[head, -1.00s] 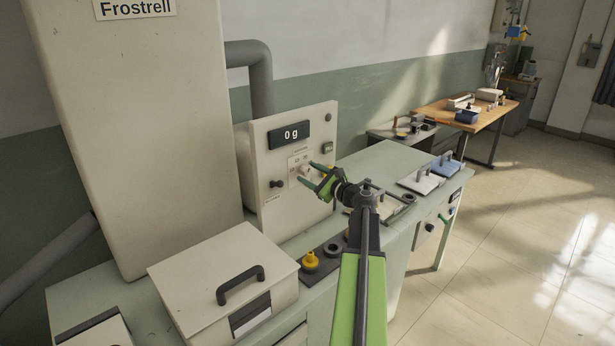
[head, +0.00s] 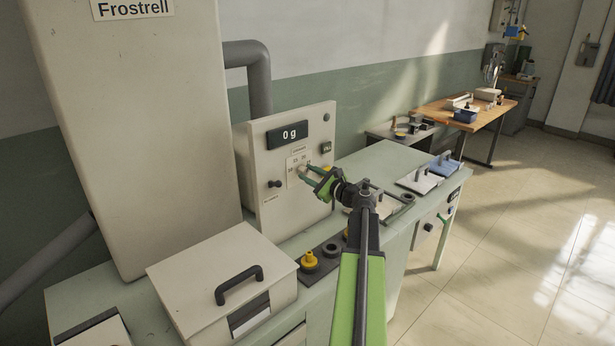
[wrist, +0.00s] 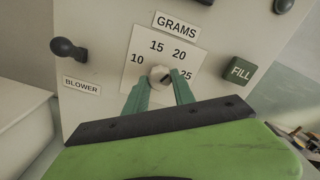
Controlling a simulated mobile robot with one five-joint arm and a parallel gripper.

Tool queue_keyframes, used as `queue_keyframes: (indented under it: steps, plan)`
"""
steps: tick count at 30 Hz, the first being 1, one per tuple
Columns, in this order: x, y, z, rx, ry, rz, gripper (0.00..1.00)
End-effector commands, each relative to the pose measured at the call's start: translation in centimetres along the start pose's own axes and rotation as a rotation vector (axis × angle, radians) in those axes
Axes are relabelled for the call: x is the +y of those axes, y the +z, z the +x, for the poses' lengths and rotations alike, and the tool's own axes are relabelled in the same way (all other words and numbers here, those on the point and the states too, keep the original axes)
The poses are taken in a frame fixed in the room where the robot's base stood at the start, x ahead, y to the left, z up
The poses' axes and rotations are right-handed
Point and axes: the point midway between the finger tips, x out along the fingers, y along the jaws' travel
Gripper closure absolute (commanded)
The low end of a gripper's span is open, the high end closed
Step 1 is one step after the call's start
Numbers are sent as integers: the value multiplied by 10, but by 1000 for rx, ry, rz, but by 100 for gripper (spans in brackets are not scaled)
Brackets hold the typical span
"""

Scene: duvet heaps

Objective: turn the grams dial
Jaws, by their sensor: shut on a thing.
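The grams dial (wrist: 160,74) is a small pale knob on a white scale plate (wrist: 143,48) marked 10, 15, 20 and 25, under a GRAMS label (wrist: 176,25). A dark mark shows on its face, but I cannot tell exactly which number it points to. My gripper (wrist: 160,86) is shut on the dial, one green finger on each side. In the head view my gripper (head: 307,173) reaches the front of the cream machine (head: 258,165) and mostly hides the dial. The display (head: 289,134) above reads 0 g.
A black blower knob (wrist: 68,49) is left of the dial, and a green FILL button (wrist: 239,70) is to its right.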

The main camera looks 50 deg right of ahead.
Motion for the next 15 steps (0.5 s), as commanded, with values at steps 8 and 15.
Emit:
queue_keyframes:
  steps: [8, 15]
  plan:
    - [0, 1, 2, -3, 0, -23, 100]
    - [0, 1, 2, -3, -2, -79, 100]
